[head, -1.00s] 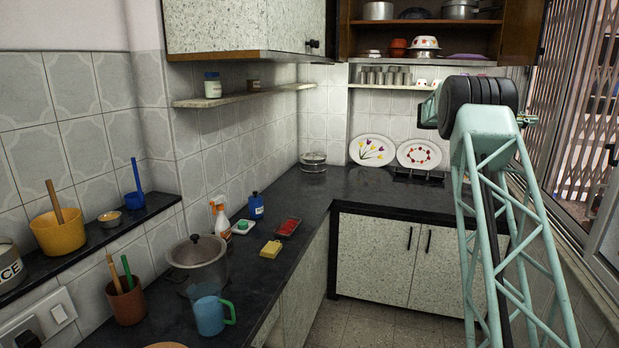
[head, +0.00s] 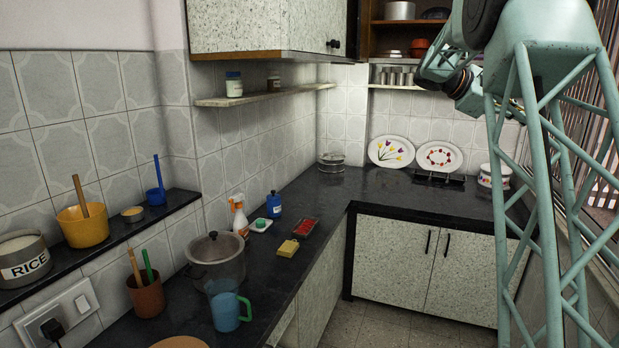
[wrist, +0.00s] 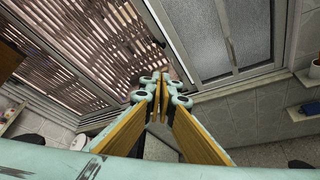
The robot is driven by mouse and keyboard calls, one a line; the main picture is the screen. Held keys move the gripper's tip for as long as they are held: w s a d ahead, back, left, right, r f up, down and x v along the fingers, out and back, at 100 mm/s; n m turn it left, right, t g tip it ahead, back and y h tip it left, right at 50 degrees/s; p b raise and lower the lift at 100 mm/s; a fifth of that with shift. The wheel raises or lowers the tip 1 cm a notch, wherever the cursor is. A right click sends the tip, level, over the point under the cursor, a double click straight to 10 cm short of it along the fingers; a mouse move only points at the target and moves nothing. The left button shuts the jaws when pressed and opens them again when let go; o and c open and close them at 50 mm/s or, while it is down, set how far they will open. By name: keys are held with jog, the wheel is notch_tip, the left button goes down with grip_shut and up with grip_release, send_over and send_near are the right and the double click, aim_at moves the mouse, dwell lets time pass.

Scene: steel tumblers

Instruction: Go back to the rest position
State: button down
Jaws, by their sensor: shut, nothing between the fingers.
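My gripper (wrist: 159,98) shows in the wrist view with its two yellow-padded fingers together at the tips. Nothing is between them. It points towards the barred window (wrist: 85,45) and its frame, without visible contact. In the head view my pale green arm fills the right side, with its wrist part high in front of the back shelves. The fingers cannot be made out there. A row of steel tumblers (head: 394,77) stands on the back wall shelf; my arm hides part of that shelf.
A steel pot (head: 217,262), a blue mug (head: 228,312) and a yellow sponge (head: 288,248) stand on the left counter. Two plates (head: 391,151) lean at the back, left of a patterned pot (head: 492,176). A wall cabinet (head: 262,25) overhangs the left counter. The floor (head: 400,322) is clear.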

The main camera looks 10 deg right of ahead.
jog(key=s+a+f+m+t+y, duration=0.1)
jog(key=s+a+t+y, duration=0.1)
jog(key=s+a, duration=0.65)
jog(key=s+a+f+t+y, duration=0.1)
jog(key=s+a+f+y, duration=0.15)
jog(key=a, duration=1.15)
jog(key=s+a+f+m+t+y, duration=0.1)
jog(key=s+a+t+y, duration=0.1)
jog(key=s+a, duration=0.7)
jog(key=s+a+f+m+t+y, duration=0.1)
jog(key=s+a+f, duration=0.3)
jog(key=s+a, duration=0.4)
jog(key=s+a+f+m+t+y, duration=0.1)
jog(key=s+a+f+m+y, duration=0.1)
jog(key=s+a+f, duration=0.3)
jog(key=s+a+f+m+t+y, duration=0.1)
jog(key=s+a+f+y, duration=0.2)
jog(key=s+a, duration=0.8)
jog(key=a+f, duration=0.1)
jog(key=a, duration=0.5)
jog(key=shift+s+a+f+y, duration=0.25)
jog(key=shift+s+a+y, duration=0.05)
jog(key=shift+a+y, duration=0.05)
